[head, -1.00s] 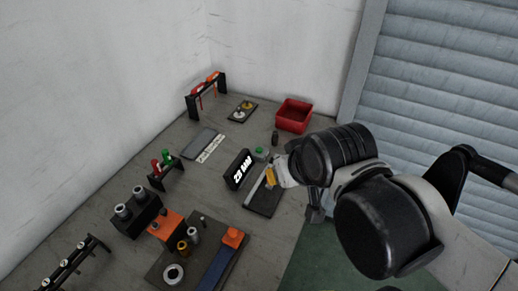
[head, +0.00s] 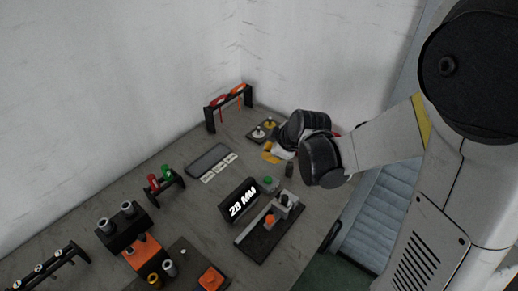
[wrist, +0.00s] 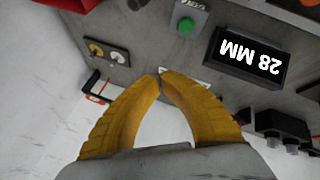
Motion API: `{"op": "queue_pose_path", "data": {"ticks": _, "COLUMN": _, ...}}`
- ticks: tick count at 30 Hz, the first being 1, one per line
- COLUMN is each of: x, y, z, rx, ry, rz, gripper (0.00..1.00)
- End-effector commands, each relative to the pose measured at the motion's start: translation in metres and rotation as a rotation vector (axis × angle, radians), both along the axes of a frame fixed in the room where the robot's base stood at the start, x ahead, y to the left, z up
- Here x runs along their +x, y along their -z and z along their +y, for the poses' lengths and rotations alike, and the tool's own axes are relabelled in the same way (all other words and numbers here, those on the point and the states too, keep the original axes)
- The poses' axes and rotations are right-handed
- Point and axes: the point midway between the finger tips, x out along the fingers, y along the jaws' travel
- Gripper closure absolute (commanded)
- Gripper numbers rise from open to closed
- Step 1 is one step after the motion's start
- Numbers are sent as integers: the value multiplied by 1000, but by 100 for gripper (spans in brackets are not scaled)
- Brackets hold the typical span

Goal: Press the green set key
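The green set key (head: 268,181) is a round button on a small grey box beside the black display (head: 240,200), which reads 28 MM. In the wrist view the green key (wrist: 186,26) is near the top, with the display (wrist: 248,58) to its right. My gripper (head: 268,153) is above the table, past the key toward the back wall, apart from it. In the wrist view its yellow fingers (wrist: 161,75) meet at the tips with nothing between them. The key is fully visible in the wrist view.
A black-based fixture (head: 254,242) with an orange block stands in front of the key. A small dark cylinder (head: 289,169) stands near it. A plate with two round pieces (wrist: 107,52) lies near my gripper. A red bin (wrist: 72,3) shows at the wrist view's edge.

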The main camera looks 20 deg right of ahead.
Motion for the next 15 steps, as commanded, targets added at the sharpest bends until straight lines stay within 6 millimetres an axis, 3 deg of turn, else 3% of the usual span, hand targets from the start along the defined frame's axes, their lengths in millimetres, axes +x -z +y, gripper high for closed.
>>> {"op": "queue_pose_path", "data": {"ticks": 15, "x": 4, "y": 7, "z": 0, "rx": -13, "ry": -26, "rz": -5, "gripper": 100}}
